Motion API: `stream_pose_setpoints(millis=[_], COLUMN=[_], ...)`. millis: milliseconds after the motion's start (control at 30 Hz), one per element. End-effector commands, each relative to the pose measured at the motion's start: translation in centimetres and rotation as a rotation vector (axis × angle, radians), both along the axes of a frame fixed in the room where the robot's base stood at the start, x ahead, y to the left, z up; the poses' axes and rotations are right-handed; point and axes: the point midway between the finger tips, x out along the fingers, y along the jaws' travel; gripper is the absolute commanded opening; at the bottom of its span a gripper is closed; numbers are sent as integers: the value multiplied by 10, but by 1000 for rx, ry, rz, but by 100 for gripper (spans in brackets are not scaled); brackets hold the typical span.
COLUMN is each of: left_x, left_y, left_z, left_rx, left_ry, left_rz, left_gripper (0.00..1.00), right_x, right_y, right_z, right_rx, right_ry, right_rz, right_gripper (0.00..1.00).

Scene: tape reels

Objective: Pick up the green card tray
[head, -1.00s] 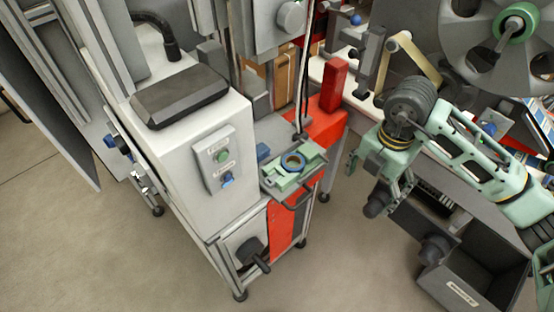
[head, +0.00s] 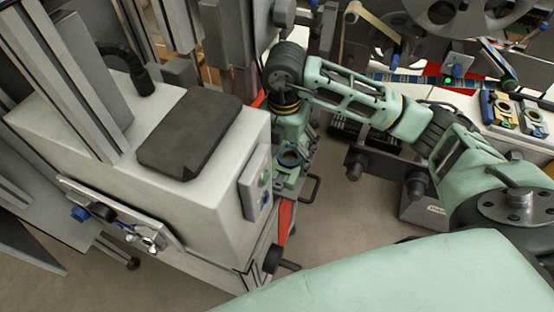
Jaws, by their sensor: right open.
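The green card tray (head: 287,180) sits in the middle of the head view, just right of the white cabinet. A dark ring with a tan centre (head: 290,158) lies on it. My arm covers its far part, and the cabinet's box hides some of its left side. My right gripper (head: 291,143) points down over the far side of the tray. It is open, but its fingers are mostly hidden and overlap the tray in the picture. I cannot tell whether they touch it. My left gripper is not in view.
The white cabinet (head: 150,205) with a dark pad (head: 190,133) on top stands close on the left. A black handle (head: 311,188) sticks out right of the tray. A grey bin (head: 424,208) stands to the right. A bench with tape reels runs behind.

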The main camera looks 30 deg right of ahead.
Motion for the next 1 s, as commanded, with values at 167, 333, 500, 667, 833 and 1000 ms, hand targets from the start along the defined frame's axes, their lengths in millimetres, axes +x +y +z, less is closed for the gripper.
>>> stream_pose_setpoints(millis=[167,333,500,667,833,1000], left_x=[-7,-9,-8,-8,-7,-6], left_y=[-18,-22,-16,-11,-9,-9], left_z=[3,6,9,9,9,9], left_rx=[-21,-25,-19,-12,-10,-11], left_ry=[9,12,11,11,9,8], left_rz=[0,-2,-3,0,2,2], left_gripper=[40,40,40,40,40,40], right_x=[-1,-2,-1,0,0,0], right_y=[0,0,0,0,0,0], right_z=[-20,-42,-64,-70,-70,-69], right_rx=[0,0,-1,0,0,0], right_ry=[5,5,2,0,0,0], right_rz=[-1,0,-1,1,1,1], right_gripper=[84,84,84,84,82,67])
